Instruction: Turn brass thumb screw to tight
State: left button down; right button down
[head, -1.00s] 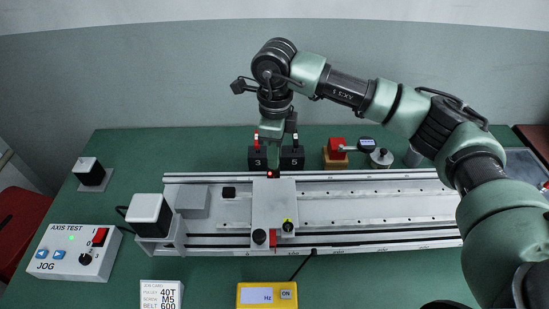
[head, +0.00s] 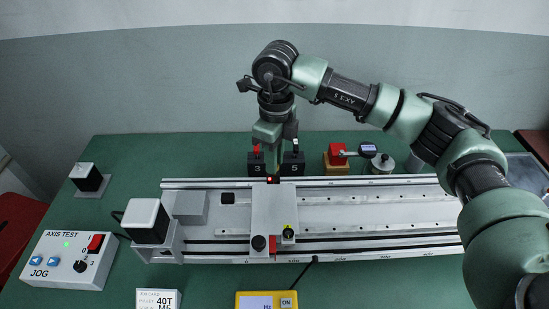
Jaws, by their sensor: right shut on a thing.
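My right gripper (head: 273,174) points down at the back edge of the light grey carriage (head: 272,207). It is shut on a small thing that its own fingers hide. No brass thumb screw can be made out, so I cannot tell by sight what is held. A small red light shows at the fingertips. On the carriage's front part are a black knob (head: 259,243) and a smaller black knob with a yellow mark (head: 288,232). My left gripper is not in view.
Black blocks marked 3 (head: 256,165) and 5 (head: 293,164) stand close on either side of the gripper. The rail (head: 380,210) is free right of the carriage.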

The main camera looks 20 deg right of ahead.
jog(key=c, duration=1.3)
grip_release()
jog(key=shift+r, duration=0.2)
jog(key=shift+w+d+r+p, duration=0.1)
jog(key=shift+r+p, duration=0.35)
jog(key=shift+r, duration=0.15)
notch_tip(320, 180, up, 7)
jog(key=p, duration=0.3)
jog(key=shift+f, duration=0.2)
